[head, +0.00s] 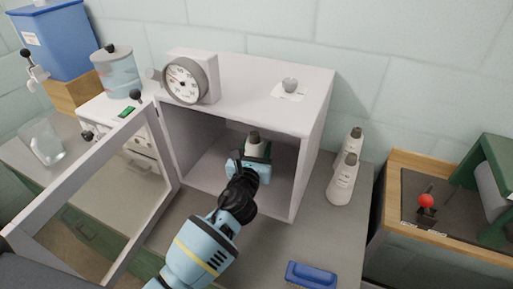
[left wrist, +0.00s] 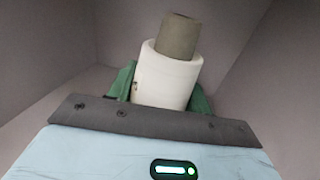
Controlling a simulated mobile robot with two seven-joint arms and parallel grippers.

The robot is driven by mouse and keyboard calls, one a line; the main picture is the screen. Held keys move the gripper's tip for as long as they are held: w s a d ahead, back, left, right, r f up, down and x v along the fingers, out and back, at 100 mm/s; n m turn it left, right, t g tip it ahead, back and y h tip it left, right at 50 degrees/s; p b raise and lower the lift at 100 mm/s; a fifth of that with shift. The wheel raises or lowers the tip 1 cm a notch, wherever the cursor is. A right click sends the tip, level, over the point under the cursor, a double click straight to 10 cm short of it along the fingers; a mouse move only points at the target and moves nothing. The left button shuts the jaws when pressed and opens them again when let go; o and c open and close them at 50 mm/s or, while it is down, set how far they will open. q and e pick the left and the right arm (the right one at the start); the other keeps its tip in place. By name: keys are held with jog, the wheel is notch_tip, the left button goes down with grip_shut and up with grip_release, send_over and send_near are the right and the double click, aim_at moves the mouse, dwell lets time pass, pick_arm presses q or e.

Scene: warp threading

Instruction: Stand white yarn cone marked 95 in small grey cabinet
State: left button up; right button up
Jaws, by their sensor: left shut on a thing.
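A white yarn cone (left wrist: 166,78) with a grey-brown top is between the green fingers of my left gripper (left wrist: 160,95), which is shut on it. In the head view the cone (head: 253,147) shows above my left gripper (head: 250,165), inside the small grey cabinet (head: 318,130). The cone looks upright or slightly tilted. Its base is hidden by the gripper, so I cannot tell whether it touches the cabinet floor. No number can be read on it. The cabinet door (head: 75,190) stands open to the left. My right gripper is not in view.
Two more white cones (head: 343,180) stand right of the cabinet. A blue brush (head: 311,275) lies on the front counter. The cabinet walls are close around my left gripper.

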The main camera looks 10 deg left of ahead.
pick_arm(q)
jog(key=shift+f, duration=0.15)
jog(key=o, duration=1.3)
jog(key=shift+c, duration=0.2)
jog(key=shift+s+r, duration=0.2)
jog(key=shift+s, duration=0.05)
jog(key=s, duration=1.1)
jog(key=shift+s+p, duration=0.3)
jog(key=shift+p, duration=0.05)
